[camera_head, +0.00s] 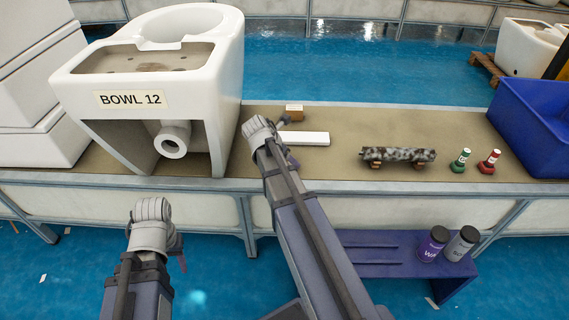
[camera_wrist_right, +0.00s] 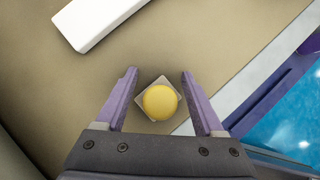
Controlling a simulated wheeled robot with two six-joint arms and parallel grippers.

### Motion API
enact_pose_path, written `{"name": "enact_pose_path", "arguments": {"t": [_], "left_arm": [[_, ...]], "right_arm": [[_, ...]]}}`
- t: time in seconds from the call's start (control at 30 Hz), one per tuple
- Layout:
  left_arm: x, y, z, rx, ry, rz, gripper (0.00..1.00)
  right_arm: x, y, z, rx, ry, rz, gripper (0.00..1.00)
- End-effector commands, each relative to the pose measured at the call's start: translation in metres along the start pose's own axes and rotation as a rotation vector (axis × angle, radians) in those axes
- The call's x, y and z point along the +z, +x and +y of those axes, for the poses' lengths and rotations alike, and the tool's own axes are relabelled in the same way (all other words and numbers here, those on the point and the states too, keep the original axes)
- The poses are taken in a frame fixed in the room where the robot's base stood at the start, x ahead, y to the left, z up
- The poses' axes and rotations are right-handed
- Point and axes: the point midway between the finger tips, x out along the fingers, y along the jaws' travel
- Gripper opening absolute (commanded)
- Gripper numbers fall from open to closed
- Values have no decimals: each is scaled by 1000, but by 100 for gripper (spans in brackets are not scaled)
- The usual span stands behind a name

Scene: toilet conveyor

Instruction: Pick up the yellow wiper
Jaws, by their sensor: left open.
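The yellow wiper shows in the right wrist view as a round yellow top (camera_wrist_right: 160,101) on a pale square base, on the tan belt. My right gripper (camera_wrist_right: 158,76) is open around it, with one finger on each side and a gap to both. In the head view the wiper is not visible; my right arm covers part of the belt. My left gripper (camera_head: 178,254) is open and empty, low in front of the conveyor and pointing down, partly hidden by its wrist.
A white bar (camera_head: 307,138) lies on the belt near my right wrist. A white toilet bowl (camera_head: 225,95) labelled BOWL 12 stands left. Right are a speckled roll (camera_head: 398,154), green (camera_head: 461,160) and red (camera_head: 489,161) bottles and a blue bin (camera_head: 530,120). A purple shelf (camera_head: 385,262) holds two jars below.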

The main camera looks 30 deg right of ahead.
Motion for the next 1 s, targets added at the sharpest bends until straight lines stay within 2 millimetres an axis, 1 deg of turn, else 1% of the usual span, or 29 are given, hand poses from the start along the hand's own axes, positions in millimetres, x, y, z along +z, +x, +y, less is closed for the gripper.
{"name": "enact_pose_path", "arguments": {"t": [0.03,0.07,0.5,0.6,1.0], "left_arm": [[0,0,0,0,0,0,50],[0,0,0,0,0,0,50],[0,0,0,0,0,0,50],[0,0,0,0,0,0,50],[0,0,0,0,0,0,50]], "right_arm": [[0,0,0,0,0,0,63],[0,0,0,0,0,0,60],[0,0,0,0,0,0,10],[0,0,0,0,0,0,0],[0,0,0,0,0,0,0]]}}
